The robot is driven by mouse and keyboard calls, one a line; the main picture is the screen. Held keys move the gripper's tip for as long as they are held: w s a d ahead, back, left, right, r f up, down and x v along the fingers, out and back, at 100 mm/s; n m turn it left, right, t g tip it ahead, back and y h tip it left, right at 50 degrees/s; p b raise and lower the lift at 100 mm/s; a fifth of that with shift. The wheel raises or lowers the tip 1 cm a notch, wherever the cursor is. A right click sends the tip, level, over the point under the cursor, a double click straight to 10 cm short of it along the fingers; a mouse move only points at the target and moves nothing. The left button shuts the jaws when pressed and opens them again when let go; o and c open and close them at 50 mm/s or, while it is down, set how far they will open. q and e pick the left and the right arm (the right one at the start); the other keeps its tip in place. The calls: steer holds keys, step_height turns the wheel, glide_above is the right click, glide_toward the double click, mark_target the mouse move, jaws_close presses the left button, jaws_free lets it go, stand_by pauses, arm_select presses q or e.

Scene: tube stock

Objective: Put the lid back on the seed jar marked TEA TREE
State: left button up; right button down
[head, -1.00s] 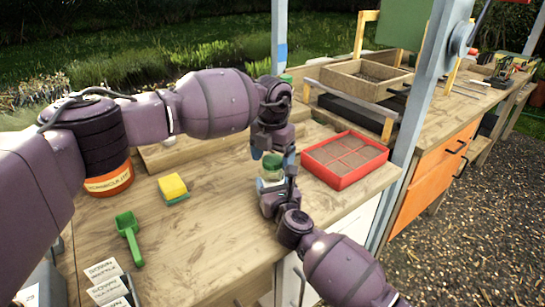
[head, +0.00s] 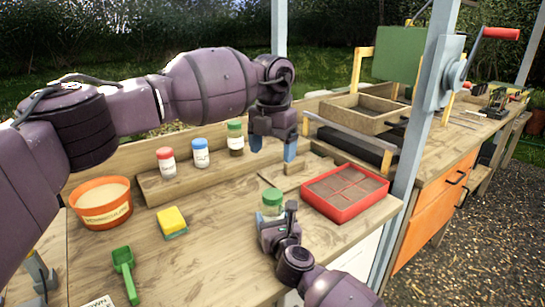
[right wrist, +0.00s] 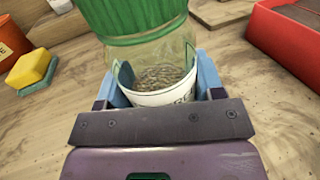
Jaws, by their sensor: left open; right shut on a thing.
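A clear jar (head: 270,211) with a green lid (head: 272,195) stands at the right front of the bench. In the right wrist view the ribbed green lid (right wrist: 135,18) sits on top of the jar (right wrist: 150,58), with seeds inside. Its white label is mostly hidden, so I cannot read the name. My right gripper (head: 277,222) is shut around the jar's lower body. My left gripper (head: 272,148) is open and empty, raised above and apart from the lid.
Jars with red (head: 166,162), blue (head: 200,153) and green (head: 235,138) lids stand on the back ledge. A red tray (head: 345,207) is close right of the held jar. A sponge (head: 171,221), green scoop (head: 124,272) and orange tub (head: 102,212) lie left.

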steer(key=shift+c, duration=0.8)
jaws_free()
arm_select(q)
steer(key=shift+r, duration=0.1)
arm_select(e)
steer(key=shift+s+d, duration=0.15)
steer(key=shift+s, duration=0.4)
steer(key=p+v, duration=0.2)
steer(key=v, duration=0.6)
steer(key=shift+s+r, duration=0.15)
steer(key=shift+s, duration=0.05)
arm_select(q)
step_height(320, 180, up, 6)
steer(key=s, duration=0.1)
steer(key=shift+t, duration=0.3)
arm_select(e)
steer(key=shift+s+d, duration=0.2)
steer(key=shift+s, duration=0.4)
